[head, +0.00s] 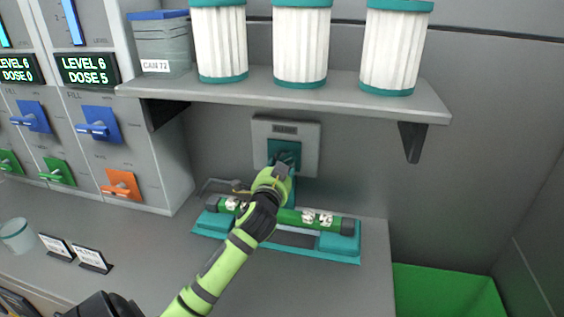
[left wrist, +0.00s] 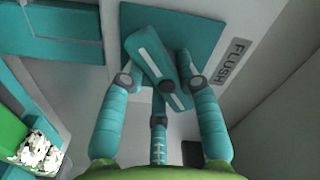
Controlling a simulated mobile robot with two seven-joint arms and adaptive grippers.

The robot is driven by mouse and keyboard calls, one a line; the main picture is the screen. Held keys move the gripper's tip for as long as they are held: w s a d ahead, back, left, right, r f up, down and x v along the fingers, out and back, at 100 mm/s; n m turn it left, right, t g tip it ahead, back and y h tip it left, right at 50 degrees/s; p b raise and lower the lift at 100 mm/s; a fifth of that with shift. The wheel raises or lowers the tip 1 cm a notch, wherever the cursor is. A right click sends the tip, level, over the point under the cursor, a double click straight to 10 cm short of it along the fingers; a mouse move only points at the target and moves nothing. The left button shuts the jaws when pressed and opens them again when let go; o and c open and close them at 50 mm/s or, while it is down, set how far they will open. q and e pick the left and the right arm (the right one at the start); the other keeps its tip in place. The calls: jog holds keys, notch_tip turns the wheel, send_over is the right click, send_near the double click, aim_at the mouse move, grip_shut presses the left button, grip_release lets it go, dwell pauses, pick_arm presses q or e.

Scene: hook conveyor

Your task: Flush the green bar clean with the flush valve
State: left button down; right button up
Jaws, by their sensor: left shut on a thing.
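The flush valve is a teal lever (left wrist: 150,60) with a white stripe, on a teal square mount under a plate marked FLUSH in the left wrist view. Its teal mount (head: 284,148) also shows on the grey wall plate in the head view. My left gripper (head: 283,161) is shut on the lever, with its fingers on both sides of it. The green bar (head: 289,217) lies in a teal cradle (head: 340,243) below my gripper. White clumps sit on the bar near both ends. My forearm hides part of its middle. In the left wrist view, a white clump (left wrist: 38,152) shows at lower left.
A shelf (head: 330,95) with white ribbed filters and a clear canister (head: 162,48) overhangs the valve. A dispenser panel with coloured levers stands at left. A cup (head: 16,236) and label cards sit on the counter. A green bin (head: 445,290) is at lower right.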

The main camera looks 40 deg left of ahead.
pick_arm(q)
jog(key=n, duration=0.2)
jog(key=n+p, duration=0.1)
jog(key=shift+r+n, duration=0.2)
jog(key=shift+n, duration=0.2)
jog(key=shift+d+n+p, duration=0.1)
jog(key=shift+n+p, duration=0.75)
jog(key=shift+n, duration=0.95)
jog(key=c, duration=0.9)
grip_release()
jog(key=v, duration=1.2)
